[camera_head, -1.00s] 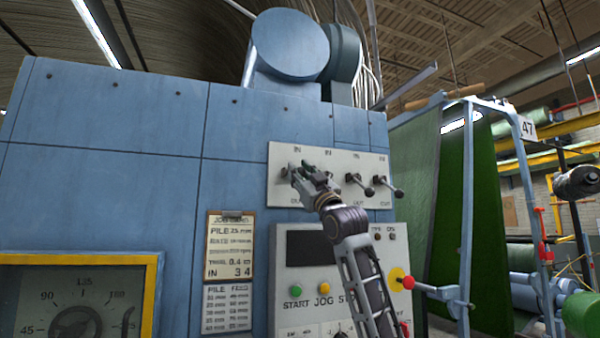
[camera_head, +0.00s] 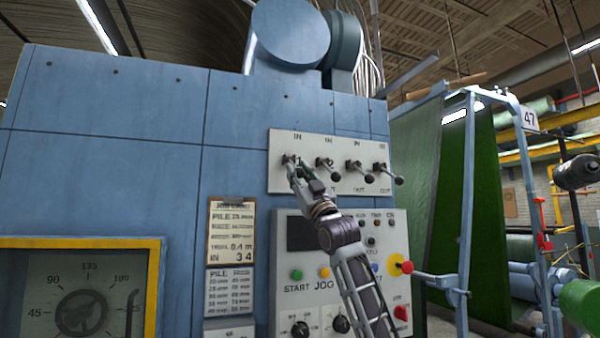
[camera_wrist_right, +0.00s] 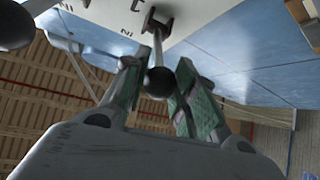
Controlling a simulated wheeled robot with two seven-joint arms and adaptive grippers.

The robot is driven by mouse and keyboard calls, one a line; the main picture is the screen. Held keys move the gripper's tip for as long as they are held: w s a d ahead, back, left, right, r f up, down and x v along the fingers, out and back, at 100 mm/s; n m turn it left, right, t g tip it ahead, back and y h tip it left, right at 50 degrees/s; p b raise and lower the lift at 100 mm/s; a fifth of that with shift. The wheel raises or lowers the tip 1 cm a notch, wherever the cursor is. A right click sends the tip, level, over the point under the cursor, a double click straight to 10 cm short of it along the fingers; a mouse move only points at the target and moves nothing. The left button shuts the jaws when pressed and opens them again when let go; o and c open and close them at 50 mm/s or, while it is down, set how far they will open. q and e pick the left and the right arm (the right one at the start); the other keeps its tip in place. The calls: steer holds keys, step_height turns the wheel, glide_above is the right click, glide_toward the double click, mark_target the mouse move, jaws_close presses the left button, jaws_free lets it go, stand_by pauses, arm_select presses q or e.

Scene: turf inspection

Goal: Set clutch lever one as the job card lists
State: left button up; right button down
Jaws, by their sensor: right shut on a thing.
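The white clutch panel (camera_head: 281,183) carries a row of four levers under "IN" marks. Lever one (camera_head: 289,159) is at the left end; its base shows, its lower end is hidden by my right gripper (camera_head: 298,174). In the right wrist view, the lever's black ball knob (camera_wrist_right: 160,82) sits between the fingers of my right gripper (camera_wrist_right: 164,95), which is shut on it. The other levers' dark knobs (camera_head: 367,178) hang down and to the right. The job card (camera_head: 231,231) on the blue cabinet reads "IN 3 4" at its bottom. My left gripper is not in view.
Below the levers is a control panel (camera_head: 297,256) with a dark display, start and jog buttons and knobs. A dial window (camera_head: 80,310) is at lower left. Green turf (camera_head: 480,200) hangs at right.

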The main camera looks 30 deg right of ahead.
steer(key=shift+w+f, duration=0.25)
steer(key=shift+f, duration=0.05)
steer(key=c, duration=1.4)
jaws_free()
steer(key=o, duration=0.3)
steer(key=shift+w, duration=0.2)
steer(key=shift+s+r, duration=0.15)
steer(key=shift+s, duration=0.15)
steer(key=v, duration=1.1)
steer(key=shift+s+f, duration=0.2)
steer(key=shift+f, duration=0.2)
